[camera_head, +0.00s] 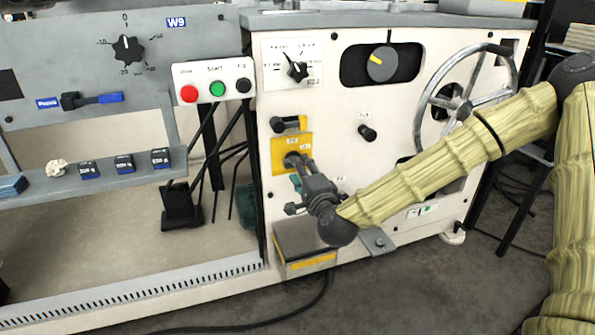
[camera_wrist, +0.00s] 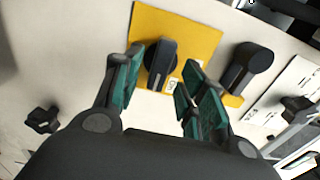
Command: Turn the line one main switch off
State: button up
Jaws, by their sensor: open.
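The main switch is a black rotary knob (camera_wrist: 161,60) on a yellow plate (camera_wrist: 203,38) fixed to the cream cabinet front. In the head view the yellow plate (camera_head: 278,150) is at the middle, with the knob partly hidden by my gripper (camera_head: 301,164). In the wrist view my gripper (camera_wrist: 163,72) is open, its green-padded fingers on either side of the knob. The knob shows between the fingertips. I cannot tell whether either finger touches it. The knob's bar runs roughly upright in the wrist view, along the gap between the fingers.
A dark round knob (camera_head: 367,133) and a metal handwheel (camera_head: 466,95) are to the right. A selector dial (camera_head: 297,71) is above. A grey-topped box (camera_head: 305,240) stands below. A push-button box (camera_head: 214,85) is left.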

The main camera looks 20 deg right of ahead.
jog(key=shift+w+b, duration=0.4)
jog(key=shift+w, duration=1.05)
grip_shut()
